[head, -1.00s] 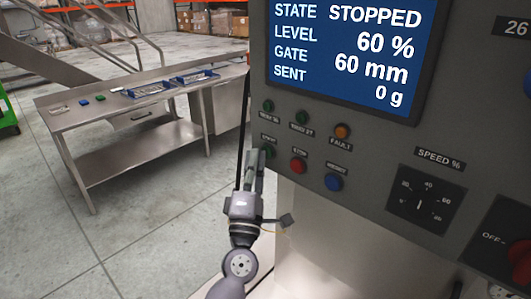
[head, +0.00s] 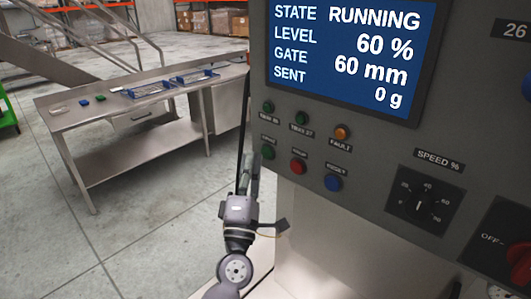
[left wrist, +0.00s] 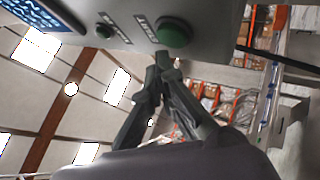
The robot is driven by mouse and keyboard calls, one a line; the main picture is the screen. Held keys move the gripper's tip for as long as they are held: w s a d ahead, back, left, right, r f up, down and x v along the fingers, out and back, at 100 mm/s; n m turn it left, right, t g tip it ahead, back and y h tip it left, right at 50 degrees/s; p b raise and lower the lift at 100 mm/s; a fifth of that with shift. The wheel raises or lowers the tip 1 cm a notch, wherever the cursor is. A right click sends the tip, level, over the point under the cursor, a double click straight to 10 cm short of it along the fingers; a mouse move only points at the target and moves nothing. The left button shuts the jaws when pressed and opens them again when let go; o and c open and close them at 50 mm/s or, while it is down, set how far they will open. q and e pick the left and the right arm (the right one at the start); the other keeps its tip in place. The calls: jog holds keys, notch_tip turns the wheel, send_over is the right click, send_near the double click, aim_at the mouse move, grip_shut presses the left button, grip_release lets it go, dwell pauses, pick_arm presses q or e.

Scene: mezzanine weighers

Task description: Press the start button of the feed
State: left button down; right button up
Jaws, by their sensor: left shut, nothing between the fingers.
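The green start button (head: 267,152) is at the lower left of the grey control panel (head: 370,150), left of a red stop button (head: 298,166) and a blue reset button (head: 333,182). The screen (head: 345,55) reads STATE RUNNING, LEVEL 60 %, GATE 60 mm, SENT 0 g. My left gripper (head: 250,162) is shut and empty, just below and left of the start button. In the left wrist view the shut fingertips (left wrist: 164,60) are close to the green button (left wrist: 174,33), with a small gap in the picture. My right gripper is not in view.
A speed knob (head: 419,205) and a red-handled switch (head: 519,256) are on the panel's right. A steel table (head: 120,100) with blue trays and small blocks stands at the left. Open floor (head: 145,225) lies between the table and the panel.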

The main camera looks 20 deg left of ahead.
pick_arm(q)
jog(key=s, duration=0.1)
jog(key=s+a, duration=0.1)
jog(key=s, duration=0.2)
jog(key=shift+s+a, duration=0.3)
jog(key=shift+s, duration=0.05)
dwell(0.8)
